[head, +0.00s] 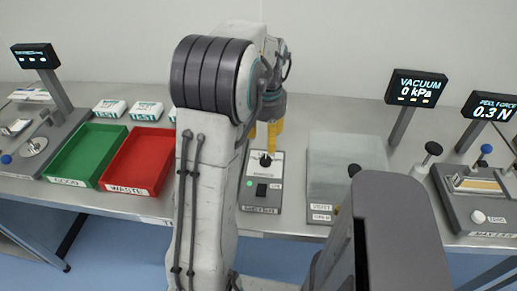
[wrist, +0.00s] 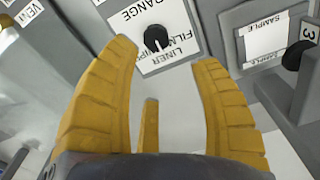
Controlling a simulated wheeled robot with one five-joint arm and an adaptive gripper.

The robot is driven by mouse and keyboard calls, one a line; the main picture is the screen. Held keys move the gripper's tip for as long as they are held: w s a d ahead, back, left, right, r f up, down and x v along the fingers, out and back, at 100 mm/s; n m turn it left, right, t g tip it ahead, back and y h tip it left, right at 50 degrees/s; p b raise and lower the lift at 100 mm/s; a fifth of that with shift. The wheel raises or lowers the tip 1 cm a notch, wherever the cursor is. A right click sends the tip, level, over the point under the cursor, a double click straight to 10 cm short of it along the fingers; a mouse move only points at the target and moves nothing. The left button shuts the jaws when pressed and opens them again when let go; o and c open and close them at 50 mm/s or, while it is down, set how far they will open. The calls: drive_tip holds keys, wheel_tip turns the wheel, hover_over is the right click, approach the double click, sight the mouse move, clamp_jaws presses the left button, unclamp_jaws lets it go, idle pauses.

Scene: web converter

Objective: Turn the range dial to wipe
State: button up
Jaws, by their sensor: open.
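The range dial (wrist: 156,39) is a round black knob on a white plate. In the wrist view the plate reads RANGE, LINER and FILM, with a further label partly hidden by my left finger. A light mark shows on the knob, but I cannot tell which label it points at. In the head view the dial (head: 265,160) sits on the small grey unit just below my fingers. My gripper (wrist: 165,56) has yellow fingers, open and empty, with the knob ahead between the tips. In the head view my gripper (head: 265,135) is partly hidden by my arm.
A black switch (head: 262,190) is on the same unit. A clear box (head: 345,150) stands close to its right. Red (head: 140,160) and green (head: 85,150) trays lie to the left. In the wrist view a sample panel (wrist: 268,42) with a black knob is at right.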

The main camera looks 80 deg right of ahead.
sight(266, 158)
drive_tip(key=shift+a+f, duration=0.45)
drive_tip(key=shift+f, duration=3.25)
drive_tip(key=shift+o, duration=0.3)
clamp_jaws()
